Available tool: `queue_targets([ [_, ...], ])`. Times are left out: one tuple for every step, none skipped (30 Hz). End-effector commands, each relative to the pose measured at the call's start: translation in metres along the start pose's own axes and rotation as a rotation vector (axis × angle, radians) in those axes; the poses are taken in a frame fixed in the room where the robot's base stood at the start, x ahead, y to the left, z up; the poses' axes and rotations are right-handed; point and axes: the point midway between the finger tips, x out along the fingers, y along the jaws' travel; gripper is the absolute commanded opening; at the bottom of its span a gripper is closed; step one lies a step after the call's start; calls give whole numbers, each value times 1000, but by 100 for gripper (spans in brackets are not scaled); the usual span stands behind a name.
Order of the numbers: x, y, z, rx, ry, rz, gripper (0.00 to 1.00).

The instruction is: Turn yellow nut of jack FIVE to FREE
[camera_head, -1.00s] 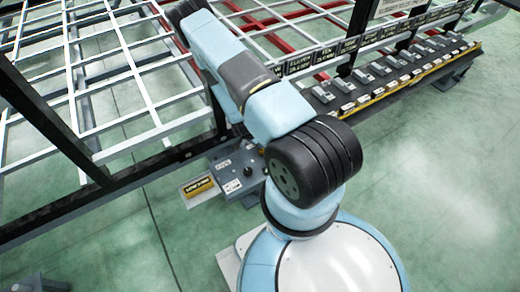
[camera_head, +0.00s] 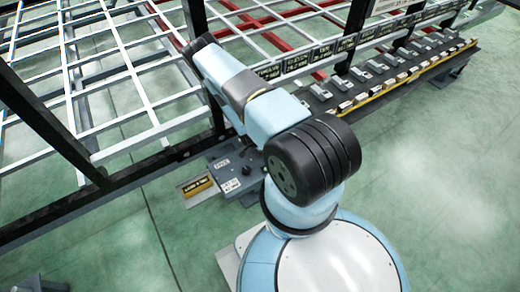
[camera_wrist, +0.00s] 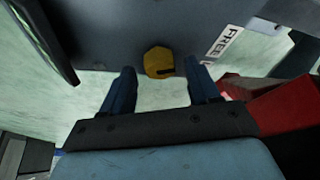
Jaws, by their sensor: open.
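In the wrist view a yellow nut (camera_wrist: 159,62) sits at the edge of a dark grey plate (camera_wrist: 120,30). A white FREE label (camera_wrist: 224,42) is on the plate to the right of the nut. My gripper (camera_wrist: 162,78) is open, with one dark blue finger on each side and just short of the nut. I cannot tell whether the fingertips touch it. In the head view my arm hides the gripper and the nut. The jack's number cannot be read in the wrist view.
In the head view a dark plate with a knob (camera_head: 234,172) lies beside my arm, with a yellow label (camera_head: 197,186) at its left. A white lattice frame (camera_head: 100,80) stands behind. A rail of labelled jacks (camera_head: 385,85) runs right. A red part (camera_wrist: 285,108) is close right in the wrist view.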

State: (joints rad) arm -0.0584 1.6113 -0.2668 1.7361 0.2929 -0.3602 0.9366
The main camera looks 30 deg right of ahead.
Motion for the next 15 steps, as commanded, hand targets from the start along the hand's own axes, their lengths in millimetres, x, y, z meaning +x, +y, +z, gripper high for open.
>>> queue_targets([
  [4,0,0,0,1,-1,61],
  [6,0,0,0,1,-1,61],
  [8,0,0,0,0,-1,61],
  [9,0,0,0,0,0,61],
  [10,0,0,0,0,0,61],
  [11,0,0,0,0,-1,61],
  [11,0,0,0,0,-1,61],
  [11,0,0,0,0,-1,61],
  [11,0,0,0,0,-1,61],
  [11,0,0,0,0,-1,61],
  [11,0,0,0,0,-1,61],
  [11,0,0,0,0,-1,61],
  [11,0,0,0,0,-1,61],
  [11,0,0,0,0,-1,61],
  [11,0,0,0,0,-1,57],
])
